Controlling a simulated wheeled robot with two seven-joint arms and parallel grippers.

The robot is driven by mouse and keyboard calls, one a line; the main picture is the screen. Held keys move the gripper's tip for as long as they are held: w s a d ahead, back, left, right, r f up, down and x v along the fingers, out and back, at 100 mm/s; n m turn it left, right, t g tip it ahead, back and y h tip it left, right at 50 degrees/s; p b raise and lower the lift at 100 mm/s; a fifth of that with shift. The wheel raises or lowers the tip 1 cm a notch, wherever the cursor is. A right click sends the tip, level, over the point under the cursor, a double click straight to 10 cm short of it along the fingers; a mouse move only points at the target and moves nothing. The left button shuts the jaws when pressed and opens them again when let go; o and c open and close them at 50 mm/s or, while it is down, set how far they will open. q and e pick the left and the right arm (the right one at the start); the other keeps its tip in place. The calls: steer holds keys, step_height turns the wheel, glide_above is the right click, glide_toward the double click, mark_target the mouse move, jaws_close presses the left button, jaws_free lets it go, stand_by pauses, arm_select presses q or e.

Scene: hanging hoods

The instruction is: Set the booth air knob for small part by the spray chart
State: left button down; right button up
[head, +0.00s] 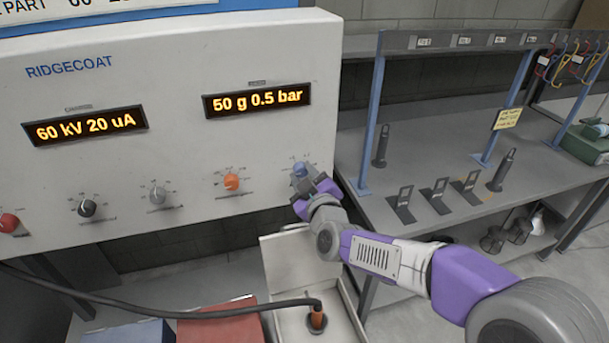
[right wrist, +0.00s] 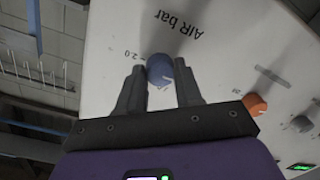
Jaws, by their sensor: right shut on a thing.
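The blue air knob (head: 299,169) is at the right end of the knob row on the white RIDGECOAT control panel (head: 180,80). My right gripper (head: 308,184) is at this knob. In the right wrist view its two fingers (right wrist: 160,88) are on either side of the blue knob (right wrist: 159,68), under the label "AIR bar", and closed on it. The right display (head: 257,100) reads "50 g 0.5 bar". The left display (head: 85,126) reads "60 kV 20 uA". The spray chart (head: 120,12) shows only its lower edge at the top, mostly cut off. My left gripper is out of view.
Orange (head: 232,182), grey (head: 158,194), black (head: 87,208) and red (head: 9,223) knobs line the panel to the left. A grey bench (head: 440,140) with stands and blue posts is at right. A hose (head: 160,313) crosses below to an open white box (head: 290,245).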

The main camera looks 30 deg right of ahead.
steer(key=o, duration=1)
steer(key=shift+o, duration=0.2)
steer(key=v, duration=0.7)
steer(key=shift+s, duration=0.3)
steer(key=shift+a, duration=0.1)
